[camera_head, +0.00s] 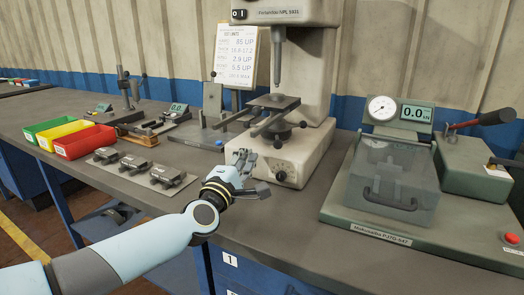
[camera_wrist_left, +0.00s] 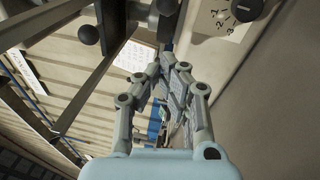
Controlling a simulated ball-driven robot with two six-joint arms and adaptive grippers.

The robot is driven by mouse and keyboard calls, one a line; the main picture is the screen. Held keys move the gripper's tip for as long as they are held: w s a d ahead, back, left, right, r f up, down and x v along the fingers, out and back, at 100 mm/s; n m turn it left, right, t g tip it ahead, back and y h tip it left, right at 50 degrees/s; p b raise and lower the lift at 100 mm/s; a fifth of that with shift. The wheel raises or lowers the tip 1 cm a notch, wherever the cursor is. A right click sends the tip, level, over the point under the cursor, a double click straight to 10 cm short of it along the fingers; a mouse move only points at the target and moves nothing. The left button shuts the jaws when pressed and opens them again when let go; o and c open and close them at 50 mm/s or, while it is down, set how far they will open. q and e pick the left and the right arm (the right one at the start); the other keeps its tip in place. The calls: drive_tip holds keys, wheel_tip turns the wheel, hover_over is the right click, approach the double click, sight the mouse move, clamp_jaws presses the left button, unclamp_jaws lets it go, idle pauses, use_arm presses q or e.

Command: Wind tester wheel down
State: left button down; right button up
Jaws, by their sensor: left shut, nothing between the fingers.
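The grey bench tester (camera_head: 318,100) stands at the back middle, with a pointed spindle (camera_head: 278,55) above a small dark table (camera_head: 275,101). Its wheel has bars ending in black ball knobs (camera_head: 277,143) below that table. In the left wrist view a ball knob (camera_wrist_left: 88,34) and dark bars show at the upper left. My left gripper (camera_head: 247,165) is shut and empty, in front of the tester's base and below the wheel. It seems apart from the knobs. In the left wrist view its fingers (camera_wrist_left: 178,75) come together. My right gripper is not in view.
A numbered dial (camera_head: 281,176) is on the tester's base, right of my gripper. Brake parts (camera_head: 138,163) lie on the bench at left, beside red (camera_head: 84,141), yellow and green bins. A covered machine (camera_head: 392,185) with a gauge stands at right. A paper sign (camera_head: 236,56) stands behind.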

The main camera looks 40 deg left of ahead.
use_arm(q)
drive_tip(key=w, duration=0.2)
drive_tip(key=w+d, duration=0.1)
drive_tip(key=shift+w+r, duration=0.25)
drive_tip(key=shift+r, duration=0.1)
drive_tip(key=shift+w+d+r, duration=0.1)
drive_tip(key=shift+w+d, duration=0.1)
drive_tip(key=shift+w, duration=0.15)
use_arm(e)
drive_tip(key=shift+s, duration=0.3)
